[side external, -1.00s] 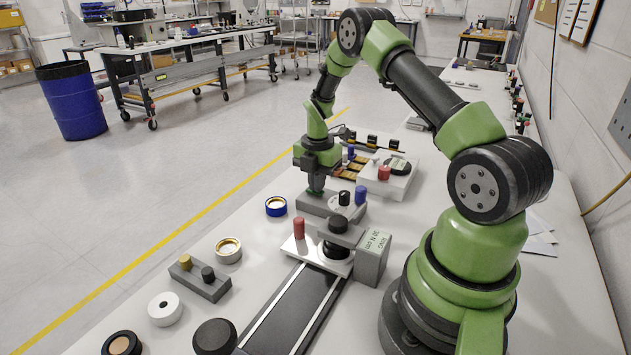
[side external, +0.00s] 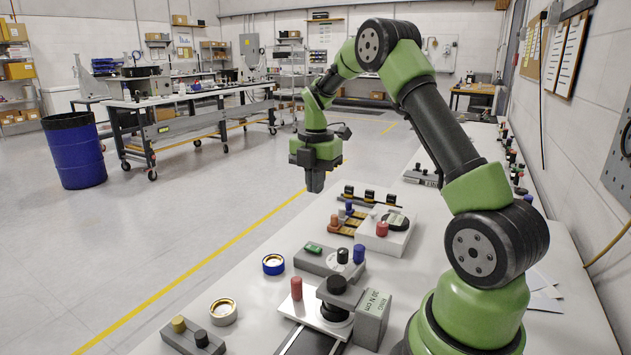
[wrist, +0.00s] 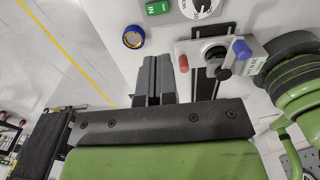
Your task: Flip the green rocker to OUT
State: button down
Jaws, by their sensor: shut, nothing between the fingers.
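The green rocker (side external: 313,248) sits on the left part of a grey block (side external: 318,263) on the table. In the wrist view the green rocker (wrist: 157,8) is at the top edge, with white letters that look like IN. A white dial (side external: 343,256) is on the same block. My gripper (side external: 315,190) is raised well above the block, apart from it and pointing down. In the wrist view its fingers (wrist: 152,82) are together, with nothing held.
A red post (side external: 296,288), a black knob (side external: 336,284) and a blue knob (side external: 359,254) stand near the block. A blue-rimmed ring (side external: 273,265) lies to its left. A white fixture (side external: 385,238) stands behind. The air around my gripper is clear.

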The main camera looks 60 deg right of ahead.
aim_at(309, 246)
jog(key=shift+r, duration=0.2)
jog(key=shift+w, duration=0.75)
jog(key=shift+f, duration=0.15)
notch_tip(309, 246, down, 14)
jog(key=shift+r, duration=0.1)
dwell(0.4)
